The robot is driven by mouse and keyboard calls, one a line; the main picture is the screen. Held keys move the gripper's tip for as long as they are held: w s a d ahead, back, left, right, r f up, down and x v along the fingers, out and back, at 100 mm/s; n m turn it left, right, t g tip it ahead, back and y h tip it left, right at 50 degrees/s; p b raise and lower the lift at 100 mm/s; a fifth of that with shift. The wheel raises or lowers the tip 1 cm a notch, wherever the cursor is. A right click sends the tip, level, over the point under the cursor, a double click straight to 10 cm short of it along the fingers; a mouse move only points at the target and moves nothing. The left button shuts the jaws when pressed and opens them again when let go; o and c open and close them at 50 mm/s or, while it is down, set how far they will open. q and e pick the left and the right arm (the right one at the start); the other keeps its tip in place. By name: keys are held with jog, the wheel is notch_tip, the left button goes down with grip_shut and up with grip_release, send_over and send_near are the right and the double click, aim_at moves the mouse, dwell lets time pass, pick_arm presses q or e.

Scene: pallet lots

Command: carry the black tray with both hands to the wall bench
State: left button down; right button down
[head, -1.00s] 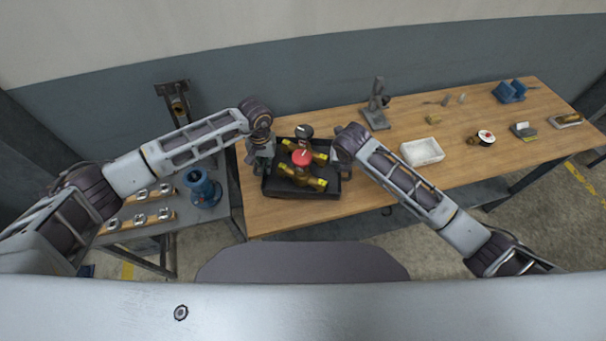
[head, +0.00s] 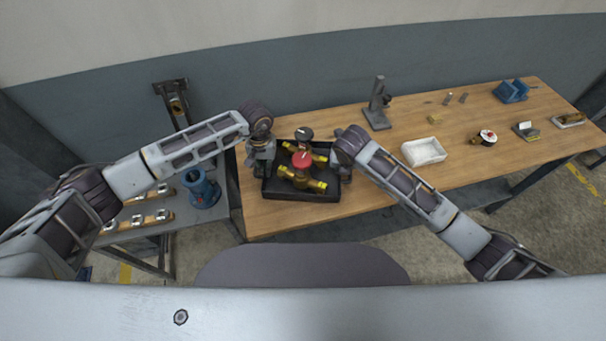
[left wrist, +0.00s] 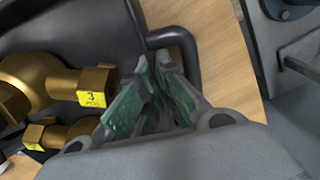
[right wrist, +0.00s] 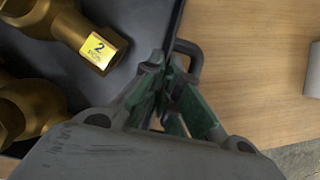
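The black tray (head: 306,196) is over the left end of the wooden wall bench (head: 385,185) and looks level. It carries brass valves (head: 302,180), one with a red cap and one with a black cap. My left gripper (head: 262,165) is at the tray's left handle; in the left wrist view its fingers (left wrist: 153,72) are close together around that handle (left wrist: 178,38). My right gripper (right wrist: 166,66) is likewise closed at the right handle (right wrist: 189,48). The fingers partly hide both handles. Whether the tray's underside touches the bench is unclear.
A white bin (head: 424,151), a grey stand (head: 377,108) and several small items stand farther right on the bench. A side table (head: 215,213) with a blue vise (head: 201,187) is at the left. Bare wood lies between tray and white bin.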

pick_arm(q)
jog(key=shift+a+f+b, duration=0.15)
jog(key=shift+f+b, duration=0.15)
pick_arm(e)
jog(key=shift+w+d+f, duration=0.1)
jog(key=shift+d+f, duration=0.05)
jog(key=shift+f, duration=0.1)
pick_arm(q)
jog(key=c, duration=1.6)
grip_release()
jog(key=shift+c, duration=0.2)
pick_arm(e)
jog(key=c, duration=1.6)
grip_release()
jog(key=shift+f, duration=0.1)
jog(key=shift+c, duration=0.2)
pick_arm(q)
jog(key=shift+r, duration=0.9)
jog(key=shift+s+d+r, duration=0.1)
jog(key=shift+r, duration=1.45)
jog(key=shift+d+r, duration=0.1)
jog(key=shift+r, duration=1.45)
pick_arm(e)
jog(key=shift+s, duration=0.2)
